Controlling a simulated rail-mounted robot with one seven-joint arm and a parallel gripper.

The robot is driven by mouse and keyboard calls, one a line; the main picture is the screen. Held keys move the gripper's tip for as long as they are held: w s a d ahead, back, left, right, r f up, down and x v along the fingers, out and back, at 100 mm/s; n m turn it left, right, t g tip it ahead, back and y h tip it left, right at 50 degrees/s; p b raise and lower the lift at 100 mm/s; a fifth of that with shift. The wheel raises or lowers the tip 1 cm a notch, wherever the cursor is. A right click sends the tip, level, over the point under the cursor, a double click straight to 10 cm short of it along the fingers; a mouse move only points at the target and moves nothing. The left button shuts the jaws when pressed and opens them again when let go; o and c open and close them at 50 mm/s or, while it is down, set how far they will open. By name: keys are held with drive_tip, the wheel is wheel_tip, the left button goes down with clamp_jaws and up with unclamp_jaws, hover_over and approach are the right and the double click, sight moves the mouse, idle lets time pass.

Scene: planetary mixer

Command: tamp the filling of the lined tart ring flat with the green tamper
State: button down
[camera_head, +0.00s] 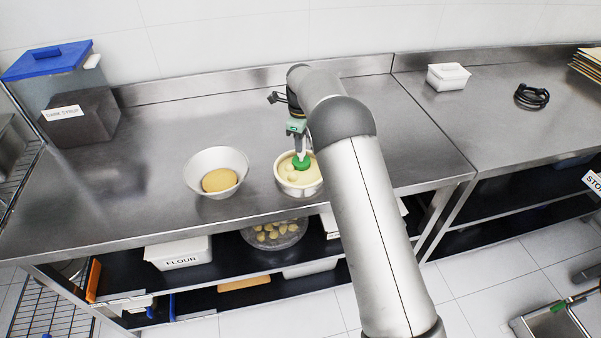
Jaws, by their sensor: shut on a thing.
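The lined tart ring (297,189) stands on the steel table, with a pale rim and a pale, lumpy filling (293,179) inside. My gripper (299,151) points down above the ring and is shut on the green tamper (302,163). The tamper's green head is over the upper part of the filling, inside the ring's outline. I cannot tell whether it touches the filling. The arm hides part of the ring's right side.
A white bowl (203,162) with yellow-brown contents stands left of the ring. A blue-lidded bin (60,95) is at the far left. A small white container (448,77) and black coiled item (531,96) lie on the right table. The table left of the bowl is clear.

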drive_tip(key=shift+s+f, duration=0.1)
drive_tip(key=shift+f, duration=0.05)
drive_tip(key=shift+r+p, duration=0.95)
drive_tip(key=shift+r, duration=0.8)
drive_tip(key=s+a, duration=0.1)
drive_tip(key=s+a+r, duration=0.1)
drive_tip(key=a, duration=0.1)
drive_tip(key=shift+f, duration=0.15)
drive_tip(key=shift+f+b, duration=1.15)
drive_tip(key=shift+f, duration=0.9)
drive_tip(key=shift+r, duration=0.25)
